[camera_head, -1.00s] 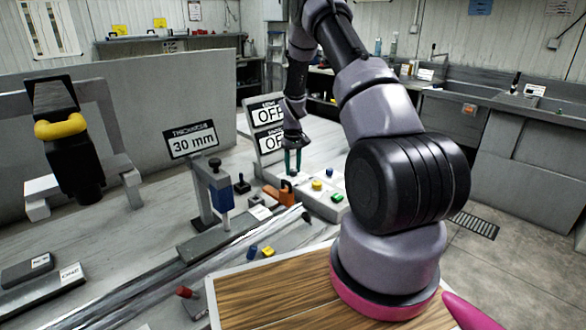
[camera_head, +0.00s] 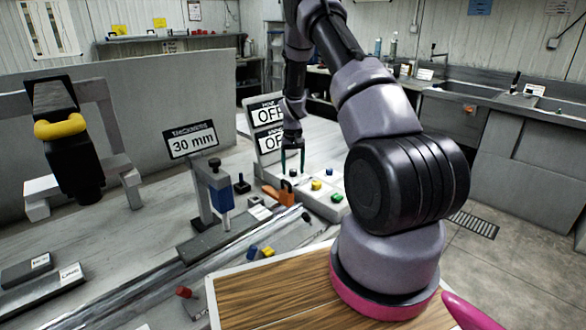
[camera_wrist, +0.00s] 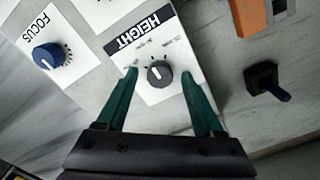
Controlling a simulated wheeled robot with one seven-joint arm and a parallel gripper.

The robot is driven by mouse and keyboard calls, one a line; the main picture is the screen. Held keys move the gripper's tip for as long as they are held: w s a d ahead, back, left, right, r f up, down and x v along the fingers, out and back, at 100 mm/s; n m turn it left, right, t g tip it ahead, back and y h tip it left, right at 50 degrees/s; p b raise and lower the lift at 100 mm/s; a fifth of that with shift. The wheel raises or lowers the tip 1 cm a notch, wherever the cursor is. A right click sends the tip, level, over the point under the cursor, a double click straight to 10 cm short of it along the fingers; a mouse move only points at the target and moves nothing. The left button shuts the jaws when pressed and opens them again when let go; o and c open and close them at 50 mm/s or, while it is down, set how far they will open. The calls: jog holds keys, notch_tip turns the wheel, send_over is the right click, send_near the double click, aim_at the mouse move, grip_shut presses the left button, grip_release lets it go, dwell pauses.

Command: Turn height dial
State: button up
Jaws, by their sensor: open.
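The height dial (camera_wrist: 159,73) is a dark grey knob with a pale pointer mark on a white panel under a black HEIGHT label (camera_wrist: 138,34), which reads upside down in the wrist view. My gripper (camera_wrist: 160,78) is open, with one green finger on each side of the dial. Gaps show between the fingers and the knob, so neither appears to touch it. Their exact height over the panel is hard to tell. In the head view my gripper (camera_head: 292,160) points down over the control panels, and the dial is too small to make out there.
A blue FOCUS dial (camera_wrist: 47,57) lies to the left in the wrist view. A black toggle switch (camera_wrist: 266,80) and an orange block (camera_wrist: 251,18) are to the right. In the head view, a 30 mm sign (camera_head: 192,141) and OFF displays (camera_head: 268,127) stand nearby.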

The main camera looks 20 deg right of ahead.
notch_tip(320, 180, up, 11)
dwell(0.4)
dwell(0.4)
notch_tip(320, 180, up, 13)
jog(key=t, duration=0.2)
send_over(293, 170)
jog(key=s+a, duration=0.3)
jog(key=s, duration=0.1)
jog(key=s+a+r+m+t+y, duration=0.1)
jog(key=s+a+r, duration=0.2)
jog(key=s+r, duration=0.65)
jog(key=s+a+r+t, duration=0.1)
jog(key=s+r, duration=0.2)
jog(key=s, duration=0.4)
jog(key=s+a+r+t, duration=0.1)
jog(key=s+a+r, duration=0.1)
jog(key=s, duration=0.5)
jog(key=s+a+r+t+y, duration=0.1)
jog(key=s+r+t, duration=0.1)
jog(key=s+r, duration=0.2)
jog(key=s, duration=0.3)
jog(key=shift+a+r+m, duration=0.2)
jog(key=shift+a+m, duration=0.1)
jog(key=shift+w, duration=0.1)
